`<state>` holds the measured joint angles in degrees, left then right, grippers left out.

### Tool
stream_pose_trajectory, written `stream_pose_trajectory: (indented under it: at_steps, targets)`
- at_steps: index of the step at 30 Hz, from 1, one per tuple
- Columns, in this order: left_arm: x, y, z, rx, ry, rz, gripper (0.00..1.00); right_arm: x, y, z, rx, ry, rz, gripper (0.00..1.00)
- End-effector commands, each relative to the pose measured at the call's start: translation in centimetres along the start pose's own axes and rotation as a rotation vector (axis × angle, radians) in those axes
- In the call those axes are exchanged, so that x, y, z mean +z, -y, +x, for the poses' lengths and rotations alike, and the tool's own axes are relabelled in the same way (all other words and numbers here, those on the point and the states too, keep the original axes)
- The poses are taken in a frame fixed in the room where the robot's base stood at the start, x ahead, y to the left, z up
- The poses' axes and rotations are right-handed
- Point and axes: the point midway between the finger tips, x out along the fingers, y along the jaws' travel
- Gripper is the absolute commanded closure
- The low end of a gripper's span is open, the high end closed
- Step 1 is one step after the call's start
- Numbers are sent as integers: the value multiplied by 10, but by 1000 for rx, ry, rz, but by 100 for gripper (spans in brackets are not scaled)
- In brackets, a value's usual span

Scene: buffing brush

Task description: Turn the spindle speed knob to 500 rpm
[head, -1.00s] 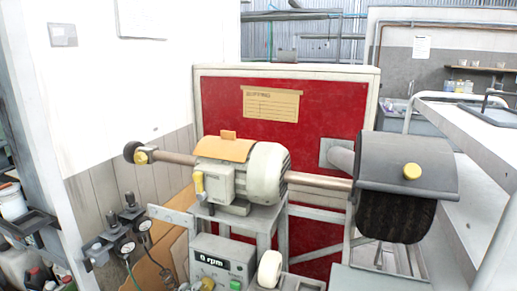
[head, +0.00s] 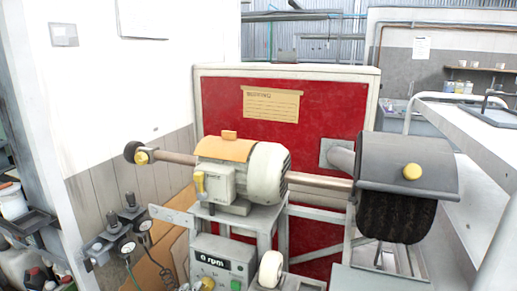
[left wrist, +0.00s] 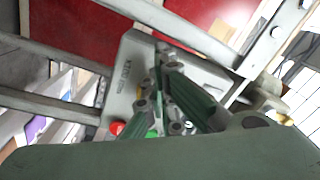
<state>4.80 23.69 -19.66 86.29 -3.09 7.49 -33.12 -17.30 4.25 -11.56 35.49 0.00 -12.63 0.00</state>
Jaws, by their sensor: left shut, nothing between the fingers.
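The grey control box (head: 222,246) stands below the buffing motor in the head view. Its dark display (head: 212,262) reads 0 rpm, and a green button (head: 235,285) shows at the bottom edge. In the left wrist view the pale panel (left wrist: 128,62) appears tilted, with a red button (left wrist: 117,128) and a patch of green low on it. My left gripper (left wrist: 161,68) is shut and empty, its fingers in front of the panel. I cannot make out the speed knob; the fingers cover part of the panel. My right gripper is not in view.
The buffing motor (head: 265,172) sits on a grey stand above the box. A dark brush (head: 398,218) under a grey hood (head: 408,160) is at right. Gauges (head: 128,247) with black knobs stand at left. A red panel (head: 225,100) is behind.

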Motion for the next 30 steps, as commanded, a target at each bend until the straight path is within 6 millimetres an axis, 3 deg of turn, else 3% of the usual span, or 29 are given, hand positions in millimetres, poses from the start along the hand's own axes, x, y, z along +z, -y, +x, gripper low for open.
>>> stream_pose_trajectory:
  at_steps: [30]
  targets:
    - [-4, -33, 1, 10, 1, -1, 100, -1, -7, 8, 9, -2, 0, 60]
